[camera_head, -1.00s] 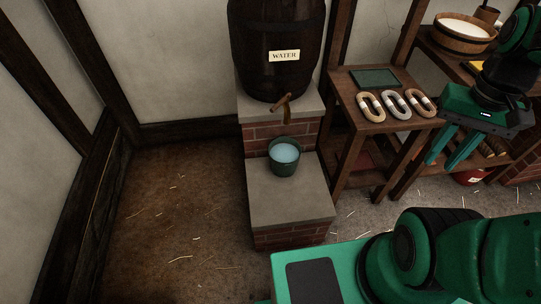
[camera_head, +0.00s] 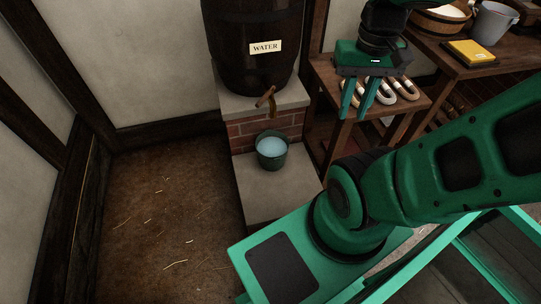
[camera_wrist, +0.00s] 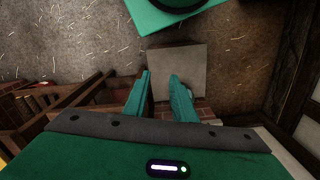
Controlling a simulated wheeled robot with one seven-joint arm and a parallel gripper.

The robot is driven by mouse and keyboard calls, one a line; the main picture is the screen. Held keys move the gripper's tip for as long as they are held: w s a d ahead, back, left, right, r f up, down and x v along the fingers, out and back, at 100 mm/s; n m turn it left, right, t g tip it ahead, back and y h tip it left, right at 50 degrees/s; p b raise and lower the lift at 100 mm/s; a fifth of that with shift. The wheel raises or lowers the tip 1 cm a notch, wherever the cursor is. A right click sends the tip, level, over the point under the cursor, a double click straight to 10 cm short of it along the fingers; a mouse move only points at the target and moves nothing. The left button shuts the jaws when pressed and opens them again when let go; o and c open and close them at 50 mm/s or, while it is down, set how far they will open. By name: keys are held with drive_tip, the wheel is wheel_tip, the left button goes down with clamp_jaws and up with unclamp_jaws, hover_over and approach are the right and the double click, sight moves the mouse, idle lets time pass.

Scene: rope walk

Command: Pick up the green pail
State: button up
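The green pail (camera_head: 271,152) stands upright on the lower stone-topped step (camera_head: 262,188), below the tap of the water barrel. It is filled with pale blue water. My gripper (camera_head: 354,115) is open and empty, to the right of the pail and higher in the picture, in front of the small side table. Its two fingers point down, with a clear gap between them. In the wrist view my gripper (camera_wrist: 160,80) shows its spread fingers over the grey step top (camera_wrist: 185,62). I cannot make out the pail for certain there.
The dark barrel (camera_head: 252,70) labelled WATER, with its wooden tap (camera_head: 265,97), stands on a brick plinth behind the pail. The side table (camera_head: 415,103) holds several rope-like loops. A workbench (camera_head: 460,62) carries a grey bucket (camera_head: 494,22) and a yellow item.

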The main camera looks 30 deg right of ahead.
drive_tip(key=n, duration=2.2)
hover_over(285, 154)
drive_tip(key=s+d, duration=0.2)
drive_tip(key=d, duration=0.3)
wheel_tip(285, 154, down, 30)
drive_tip(key=a+f+n, duration=0.1)
drive_tip(key=f+n, duration=0.1)
drive_tip(key=f, duration=0.3)
drive_tip(key=w+a+f+n+t, duration=0.1)
drive_tip(key=a+f+n, duration=0.1)
drive_tip(key=f, duration=0.3)
drive_tip(key=w+a+f+n, duration=0.1)
drive_tip(key=f+n, duration=0.1)
drive_tip(key=f, duration=0.2)
drive_tip(key=shift+w+a+f, duration=0.2)
drive_tip(key=shift+a+f, duration=0.05)
drive_tip(key=shift+f, duration=0.15)
drive_tip(key=shift+a+f+n, duration=0.15)
drive_tip(key=shift+f+n, duration=0.15)
drive_tip(key=shift+f, duration=0.35)
drive_tip(key=shift+y, duration=0.3)
drive_tip(key=shift+w+f, duration=0.2)
drive_tip(key=shift+f, duration=2.3)
drive_tip(key=shift+w+f, duration=0.15)
drive_tip(key=shift+f, duration=2.35)
clamp_jaws()
